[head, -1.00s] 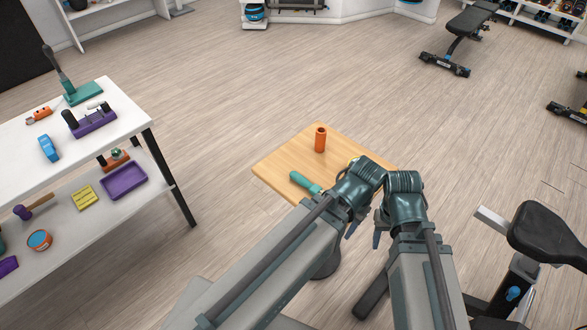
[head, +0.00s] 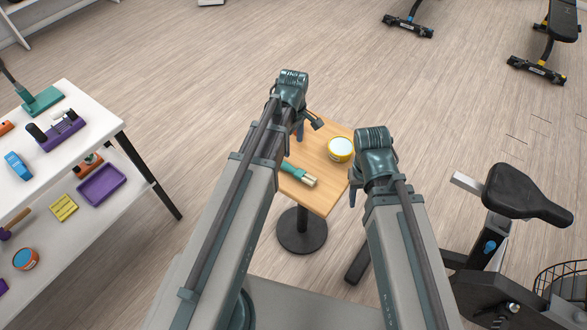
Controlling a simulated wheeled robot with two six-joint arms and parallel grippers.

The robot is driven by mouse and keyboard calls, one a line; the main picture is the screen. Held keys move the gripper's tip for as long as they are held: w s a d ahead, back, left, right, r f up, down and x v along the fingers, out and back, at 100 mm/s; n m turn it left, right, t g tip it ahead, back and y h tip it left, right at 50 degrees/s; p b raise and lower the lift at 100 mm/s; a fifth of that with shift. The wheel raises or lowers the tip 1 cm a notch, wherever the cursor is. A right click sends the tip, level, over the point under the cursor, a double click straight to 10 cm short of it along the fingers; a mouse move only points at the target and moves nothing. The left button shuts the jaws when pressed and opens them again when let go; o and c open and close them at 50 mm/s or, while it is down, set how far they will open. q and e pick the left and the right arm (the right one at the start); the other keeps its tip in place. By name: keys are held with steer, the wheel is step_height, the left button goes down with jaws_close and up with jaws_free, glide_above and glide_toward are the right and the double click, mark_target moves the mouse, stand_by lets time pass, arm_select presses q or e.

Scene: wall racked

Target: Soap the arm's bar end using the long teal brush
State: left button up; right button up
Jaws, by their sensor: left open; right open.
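A teal brush (head: 294,169) with a pale bristle end lies on a small wooden table (head: 318,198); my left arm hides part of its handle. A yellow tin (head: 340,150) with a pale top stands on the same table. My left gripper (head: 306,129) is open over the table's far left part, beyond the brush and not touching it. My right gripper (head: 353,192) is open at the table's right edge, its fingers partly hidden by its wrist. A pale metal bar end (head: 466,182) sticks out left of the exercise bike's black saddle; I cannot tell if it is the task's bar.
A white two-tier table (head: 85,110) at left holds a teal stand, purple tools, a purple tray (head: 101,186) and a yellow block (head: 64,207). The exercise bike (head: 500,260) stands at right. Weight benches (head: 550,45) stand far right.

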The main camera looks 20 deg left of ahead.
arm_select(q)
steer(key=b, duration=0.9)
glide_above(292, 167)
steer(key=f, duration=0.9)
steer(key=shift+s+d, duration=0.3)
steer(key=shift+s, duration=0.05)
steer(key=f+b, duration=0.5)
steer(key=shift+w+a, duration=0.3)
steer(key=shift+a, duration=0.05)
steer(key=shift+r, duration=0.1)
jaws_close()
